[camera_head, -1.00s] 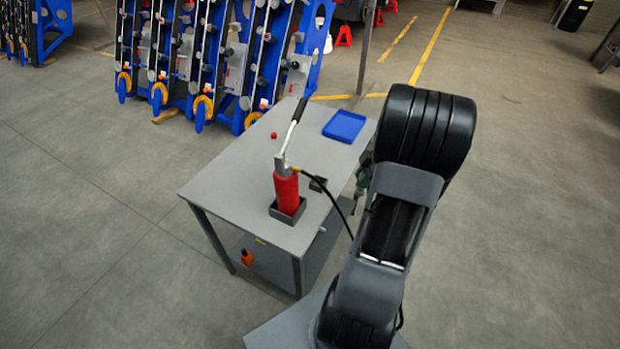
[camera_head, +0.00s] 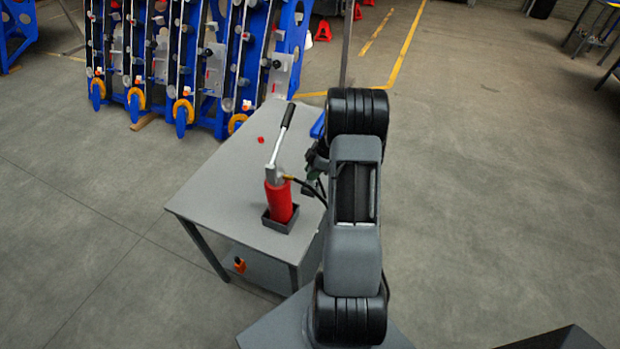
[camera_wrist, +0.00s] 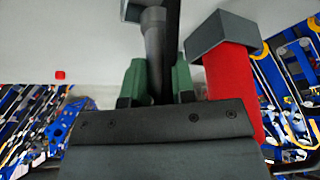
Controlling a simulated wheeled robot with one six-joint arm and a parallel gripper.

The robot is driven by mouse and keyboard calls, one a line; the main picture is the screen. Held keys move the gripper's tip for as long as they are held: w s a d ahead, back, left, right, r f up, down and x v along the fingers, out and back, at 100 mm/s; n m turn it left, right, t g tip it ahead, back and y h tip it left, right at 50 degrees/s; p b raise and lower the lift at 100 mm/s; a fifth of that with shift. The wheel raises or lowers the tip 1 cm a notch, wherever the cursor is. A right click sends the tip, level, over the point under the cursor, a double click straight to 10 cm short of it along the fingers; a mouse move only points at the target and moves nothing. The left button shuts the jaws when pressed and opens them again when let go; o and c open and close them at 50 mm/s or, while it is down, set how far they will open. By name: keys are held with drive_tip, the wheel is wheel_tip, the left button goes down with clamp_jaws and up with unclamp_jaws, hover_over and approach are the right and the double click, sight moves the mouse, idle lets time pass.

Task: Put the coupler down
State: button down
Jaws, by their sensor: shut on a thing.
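The coupler (camera_wrist: 155,52) is a dark grey cylinder between the green fingers of my gripper (camera_wrist: 157,82) in the wrist view. My gripper is shut on it. A black hose runs beside it. In the head view my gripper (camera_head: 314,174) is over the right side of the grey table, just right of the red hand pump (camera_head: 279,201); my arm partly hides it, and the coupler cannot be made out there. A small grey holder (camera_wrist: 146,8) shows at the top of the wrist view, by the coupler's far end. I cannot tell whether they touch.
The pump stands in a dark square base (camera_head: 279,224) on the grey table (camera_head: 215,185), its lever leaning up. A red cap (camera_head: 261,140) lies on the table. A blue tray (camera_head: 318,126) is mostly hidden behind my arm. The table's left part is clear.

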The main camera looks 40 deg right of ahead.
drive_tip(key=shift+w+f, duration=0.35)
drive_tip(key=shift+f, duration=0.1)
drive_tip(key=shift+a+f, duration=0.1)
drive_tip(key=shift+f, duration=1.5)
drive_tip(key=c, duration=0.9)
unclamp_jaws()
drive_tip(key=shift+f, duration=0.15)
drive_tip(key=shift+c, duration=0.2)
drive_tip(key=v, duration=1.2)
